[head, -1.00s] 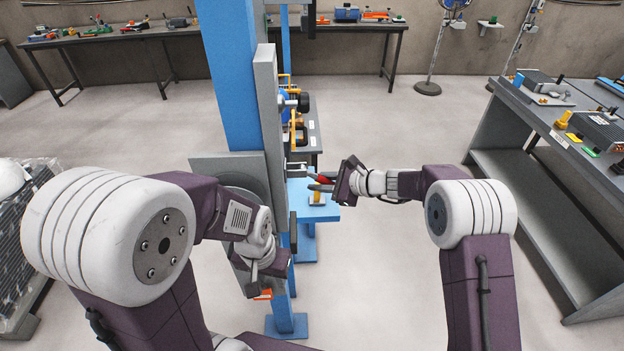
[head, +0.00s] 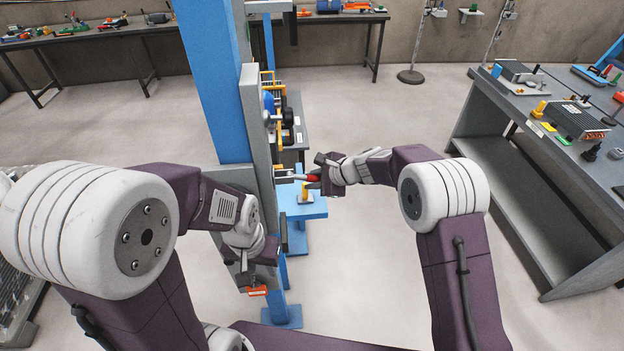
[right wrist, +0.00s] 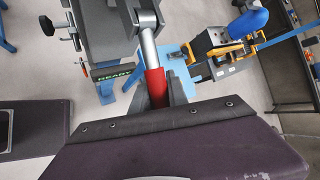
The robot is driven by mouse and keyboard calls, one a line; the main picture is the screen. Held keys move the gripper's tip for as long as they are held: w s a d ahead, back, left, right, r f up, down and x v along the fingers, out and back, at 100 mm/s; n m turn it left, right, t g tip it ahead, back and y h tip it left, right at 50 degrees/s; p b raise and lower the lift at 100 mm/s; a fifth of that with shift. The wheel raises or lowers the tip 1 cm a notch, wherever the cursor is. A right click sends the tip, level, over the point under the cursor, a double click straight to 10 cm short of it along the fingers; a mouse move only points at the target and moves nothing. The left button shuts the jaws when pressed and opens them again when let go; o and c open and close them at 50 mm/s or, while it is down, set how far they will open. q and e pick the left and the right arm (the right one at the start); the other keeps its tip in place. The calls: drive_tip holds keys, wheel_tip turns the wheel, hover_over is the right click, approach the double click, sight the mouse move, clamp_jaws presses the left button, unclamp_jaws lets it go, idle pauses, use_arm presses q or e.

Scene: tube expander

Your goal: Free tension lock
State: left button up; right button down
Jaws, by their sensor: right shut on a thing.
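A lever with a silver rod and a red grip (head: 304,178) sticks out from the grey machine plate beside the blue post. My left gripper (head: 256,282) hangs low by the post's left side, near a small orange piece. Its jaw opening is unclear.
The blue post (head: 212,80) and grey plate (head: 257,130) stand between my arms. A blue stand (head: 306,208) is below the lever. A workbench (head: 560,170) with devices is at the right. Floor between them is clear.

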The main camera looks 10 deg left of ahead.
drive_tip(key=shift+r, duration=0.1)
drive_tip(key=c, duration=1.3)
unclamp_jaws()
drive_tip(key=shift+d+r, duration=0.15)
drive_tip(key=b+v, duration=0.2)
drive_tip(key=v, duration=0.6)
drive_tip(key=shift+s+d+r, duration=0.15)
drive_tip(key=shift+s, duration=0.1)
